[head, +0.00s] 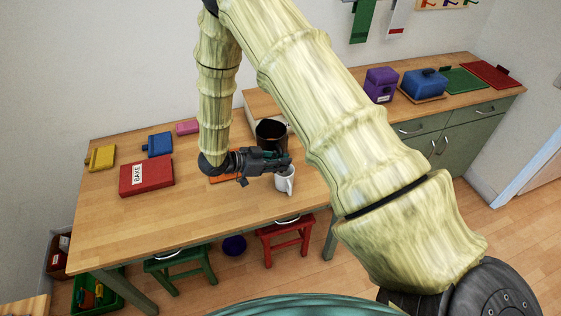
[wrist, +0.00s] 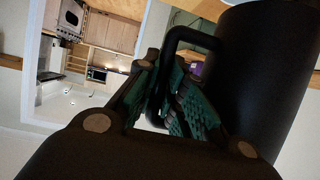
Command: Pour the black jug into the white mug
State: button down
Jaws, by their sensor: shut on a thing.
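The black jug (head: 271,133) shows in the head view behind my gripper (head: 287,163). In the wrist view the jug (wrist: 268,70) fills the right side, and my gripper (wrist: 168,100) is shut on its black handle (wrist: 188,36). The white mug (head: 285,181) is just in front of and below my gripper in the head view, with its handle toward the front. The gripper hides part of the jug's lower side and the mug's upper part. I cannot tell whether the jug touches the table or the mug. The mug is not clearly seen in the wrist view.
A red box marked BAKE (head: 147,176) lies left on the wooden table (head: 205,212). An orange mat (head: 222,179) is under my gripper. Purple (head: 381,85) and blue (head: 424,84) containers stand far right. The front left tabletop is clear.

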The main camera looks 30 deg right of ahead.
jog(key=shift+s+a+m+g, duration=0.15)
jog(key=shift+m+g, duration=0.15)
jog(key=shift+m, duration=0.1)
jog(key=f+y, duration=0.1)
jog(key=a+y, duration=0.1)
jog(key=y, duration=0.1)
jog(key=a+f+t+y, duration=0.1)
jog(key=y, duration=0.1)
jog(key=shift+w+f+b, duration=0.2)
jog(key=shift+f+b, duration=0.1)
jog(key=shift+b, duration=0.1)
jog(key=shift+w+a+y+p, duration=0.1)
jog(key=shift+a+y+p, duration=0.2)
jog(key=shift+p, duration=0.1)
jog(key=shift+a+t+y+p, duration=0.15)
jog(key=shift+t+y+p, duration=0.45)
jog(key=shift+y+p, duration=0.55)
dwell(1.7)
jog(key=shift+a+f+n+t+y+p, duration=0.1)
jog(key=shift+f+n+t+y+p, duration=0.1)
jog(key=shift+y, duration=0.3)
jog(key=shift+f+n+t+y+p, duration=0.1)
jog(key=shift+t+y+p, duration=0.1)
jog(key=shift+y, duration=0.25)
dwell(1.0)
jog(key=shift+f+t+y+b, duration=0.2)
jog(key=shift+t+y+b, duration=0.3)
jog(key=shift+y+b, duration=0.15)
dwell(0.9)
